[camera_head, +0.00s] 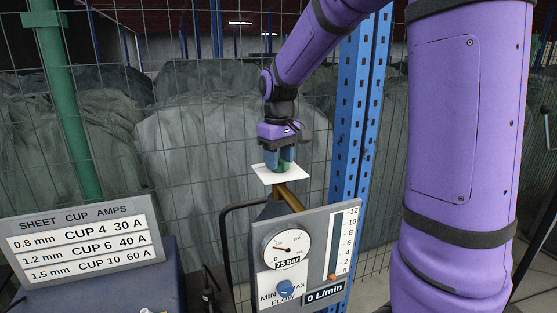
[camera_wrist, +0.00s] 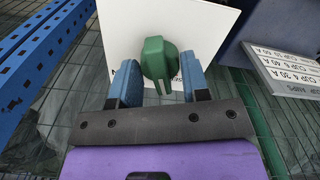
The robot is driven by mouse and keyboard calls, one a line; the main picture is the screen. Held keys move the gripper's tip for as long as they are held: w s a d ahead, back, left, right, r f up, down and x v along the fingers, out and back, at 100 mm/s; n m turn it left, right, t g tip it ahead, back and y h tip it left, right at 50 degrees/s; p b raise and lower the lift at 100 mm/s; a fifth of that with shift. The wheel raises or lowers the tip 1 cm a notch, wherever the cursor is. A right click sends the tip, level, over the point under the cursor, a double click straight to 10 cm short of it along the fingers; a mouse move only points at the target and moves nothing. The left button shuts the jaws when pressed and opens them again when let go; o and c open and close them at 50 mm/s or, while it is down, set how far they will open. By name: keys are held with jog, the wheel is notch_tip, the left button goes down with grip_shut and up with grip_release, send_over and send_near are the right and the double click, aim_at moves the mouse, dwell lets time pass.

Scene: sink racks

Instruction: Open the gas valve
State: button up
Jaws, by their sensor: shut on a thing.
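The gas valve's green knob (camera_wrist: 158,58) sits in front of a white plate (camera_wrist: 120,25) with dark marking partly hidden behind it. In the head view, my gripper (camera_head: 279,157) comes down from above. The green knob (camera_head: 283,167) shows only partly between the fingers, above the white plate (camera_head: 270,174). A brass stem (camera_head: 290,197) runs below the plate. The knob's turn angle is hard to tell.
A grey panel (camera_head: 343,236) in front carries a round gauge (camera_head: 286,248), a "75 bar" label, a blue flow knob (camera_head: 285,287) and a "0 L/min" readout (camera_head: 324,292). A sheet cup amps sign (camera_head: 80,242) stands left. Wire mesh and a blue post (camera_head: 357,120) are behind.

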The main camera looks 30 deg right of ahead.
jog(key=m, duration=0.5)
jog(key=o, duration=0.6)
jog(key=shift+r, duration=2.5)
jog(key=shift+r, duration=1.8)
jog(key=shift+f, duration=4.35)
